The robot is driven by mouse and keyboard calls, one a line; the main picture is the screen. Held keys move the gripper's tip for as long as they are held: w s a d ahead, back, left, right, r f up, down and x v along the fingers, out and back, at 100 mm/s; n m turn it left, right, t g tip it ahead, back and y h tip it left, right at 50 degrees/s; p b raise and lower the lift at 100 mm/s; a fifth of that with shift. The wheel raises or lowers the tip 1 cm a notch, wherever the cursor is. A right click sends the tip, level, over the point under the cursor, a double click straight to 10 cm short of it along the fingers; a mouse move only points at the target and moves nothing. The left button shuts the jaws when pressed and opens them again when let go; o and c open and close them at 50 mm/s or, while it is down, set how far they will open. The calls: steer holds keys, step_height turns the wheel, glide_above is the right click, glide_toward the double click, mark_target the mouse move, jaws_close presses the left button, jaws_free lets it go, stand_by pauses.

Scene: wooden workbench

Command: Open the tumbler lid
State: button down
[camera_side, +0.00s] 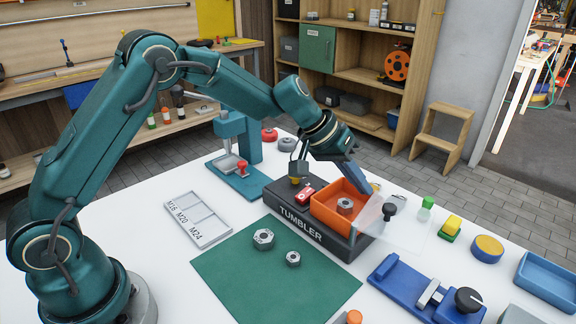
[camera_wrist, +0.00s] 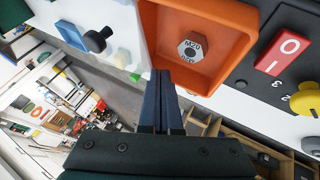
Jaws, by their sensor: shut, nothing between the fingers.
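The tumbler (camera_side: 300,222) is a dark box with its name on the front and an orange open-topped bin (camera_side: 325,212) on its right part. A hex nut (camera_side: 344,206) lies in the bin; the wrist view shows the nut (camera_wrist: 190,50) marked M20. A clear lid panel (camera_side: 402,236) stands out at the bin's right side, off the bin's opening. My gripper (camera_side: 371,190) is shut and empty, at the bin's far right edge. In the wrist view its fingertips (camera_wrist: 161,74) are close to the orange wall; contact cannot be told.
A red switch (camera_side: 305,193) and a yellow knob (camera_wrist: 307,99) sit on the tumbler. Two nuts (camera_side: 263,239) lie on the green mat (camera_side: 270,285). A grey labelled tray (camera_side: 197,219) is left, a blue fixture (camera_side: 410,290) front right, a teal press (camera_side: 240,145) behind.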

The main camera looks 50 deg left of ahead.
steer(key=v, duration=0.9)
glide_above(336, 203)
step_height(336, 203, down, 8)
steer(key=shift+r, duration=0.2)
steer(key=shift+w+d, duration=0.2)
steer(key=shift+d, duration=0.4)
steer(key=shift+w+d, duration=0.15)
steer(key=shift+d, duration=0.45)
steer(key=shift+w+d, duration=0.15)
steer(key=shift+d, duration=0.6)
